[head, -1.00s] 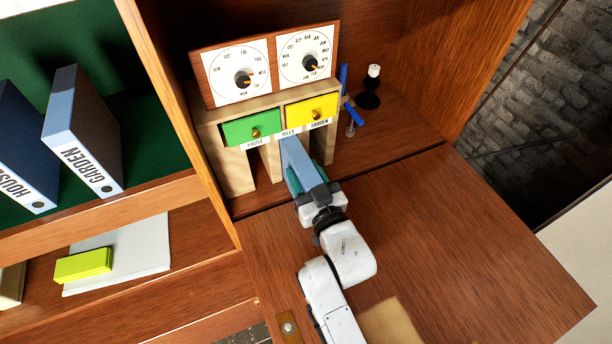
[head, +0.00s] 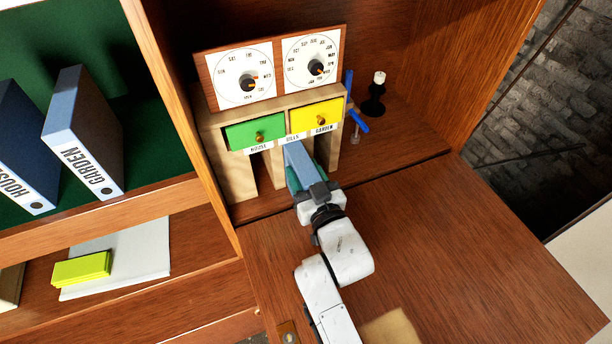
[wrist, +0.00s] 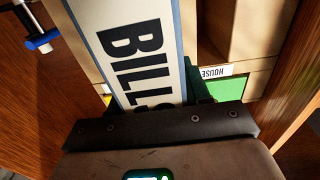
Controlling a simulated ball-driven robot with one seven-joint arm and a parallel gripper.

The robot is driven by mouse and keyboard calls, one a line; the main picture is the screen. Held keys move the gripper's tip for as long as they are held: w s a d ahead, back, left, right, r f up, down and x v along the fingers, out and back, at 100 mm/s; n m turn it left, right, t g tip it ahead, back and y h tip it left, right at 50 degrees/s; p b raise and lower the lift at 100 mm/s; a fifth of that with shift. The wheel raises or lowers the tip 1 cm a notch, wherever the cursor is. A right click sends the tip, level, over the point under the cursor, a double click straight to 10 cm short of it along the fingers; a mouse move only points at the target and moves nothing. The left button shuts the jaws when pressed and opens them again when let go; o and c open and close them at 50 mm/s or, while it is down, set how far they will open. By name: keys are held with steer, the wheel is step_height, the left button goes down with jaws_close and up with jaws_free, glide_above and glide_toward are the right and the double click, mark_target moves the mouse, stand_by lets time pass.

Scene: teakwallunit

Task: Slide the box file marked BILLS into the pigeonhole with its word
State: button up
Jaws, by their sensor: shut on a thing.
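The BILLS box file (head: 300,163) is blue-grey, and its pale spine with the word BILLS fills the middle of the wrist view (wrist: 137,48). My gripper (head: 318,192) is shut on its near end; its dark jaw crosses the lower wrist view (wrist: 160,130). The wooden pigeonhole unit (head: 237,175) has a row of labels, HOUSE, BILLS and GARDEN. The file's far end is at the middle opening, below the BILLS label (head: 292,138). Its inner end is hidden, so its exact depth cannot be told. The HOUSE label (wrist: 216,72) also shows in the wrist view.
A green drawer (head: 255,132) and a yellow drawer (head: 317,116) sit above the openings. HOUSE and GARDEN files (head: 85,135) stand on the left shelf. The desk flap (head: 450,240) is mostly clear.

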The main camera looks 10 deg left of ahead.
steer(key=shift+b+x, duration=1.8)
steer(key=shift+x, duration=0.2)
steer(key=o, duration=1.3)
steer(key=shift+r, duration=0.1)
steer(key=shift+d, duration=0.1)
steer(key=shift+w+d, duration=0.1)
steer(key=shift+w, duration=0.05)
steer(key=shift+s+f, duration=0.2)
steer(key=shift+s, duration=0.05)
steer(key=p+v, duration=0.1)
steer(key=v, duration=0.9)
steer(key=shift+s+d+r, duration=0.1)
steer(key=shift+s+d, duration=0.05)
